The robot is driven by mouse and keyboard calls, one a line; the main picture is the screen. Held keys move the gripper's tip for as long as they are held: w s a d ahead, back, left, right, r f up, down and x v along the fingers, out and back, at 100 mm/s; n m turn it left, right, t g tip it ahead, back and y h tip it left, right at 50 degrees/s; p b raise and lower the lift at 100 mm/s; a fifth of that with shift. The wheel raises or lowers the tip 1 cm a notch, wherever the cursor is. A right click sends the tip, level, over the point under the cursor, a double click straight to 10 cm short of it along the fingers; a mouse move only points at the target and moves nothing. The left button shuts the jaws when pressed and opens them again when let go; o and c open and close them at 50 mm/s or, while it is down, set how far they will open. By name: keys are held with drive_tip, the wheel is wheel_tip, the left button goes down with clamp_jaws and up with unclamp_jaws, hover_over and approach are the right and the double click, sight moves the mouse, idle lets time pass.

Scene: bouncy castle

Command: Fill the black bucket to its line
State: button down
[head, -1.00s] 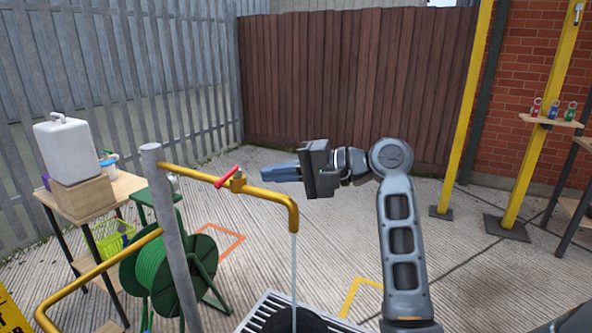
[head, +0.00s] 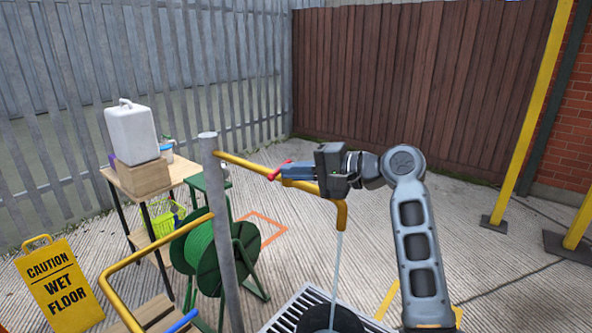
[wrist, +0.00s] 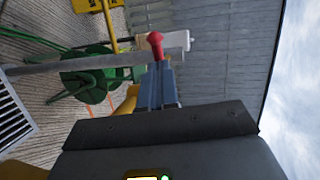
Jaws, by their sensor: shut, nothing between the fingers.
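The black bucket (head: 330,319) stands on the grate under the spout, cut off by the bottom edge of the head view. Its line and water level cannot be made out. A thin water stream (head: 338,265) falls into it from the yellow tap pipe (head: 341,215). The tap's red lever (head: 276,171) sits on top of the pipe; its red end also shows in the wrist view (wrist: 156,44). My gripper (head: 285,172) is shut and empty, its fingertips (wrist: 155,69) beside the lever. Whether they touch cannot be told.
A grey post (head: 224,230) carries the pipe. A green hose reel (head: 205,252) stands behind it. A table (head: 183,172) holds a white jerrycan (head: 132,132). A yellow wet-floor sign (head: 58,285) stands left. The metal grate (head: 287,317) lies below; concrete floor behind is open.

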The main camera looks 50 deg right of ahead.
drive_tip(key=shift+w+a+p, duration=0.6)
drive_tip(key=shift+a+p, duration=0.05)
drive_tip(key=shift+p, duration=1.1)
drive_tip(key=shift+r, duration=0.1)
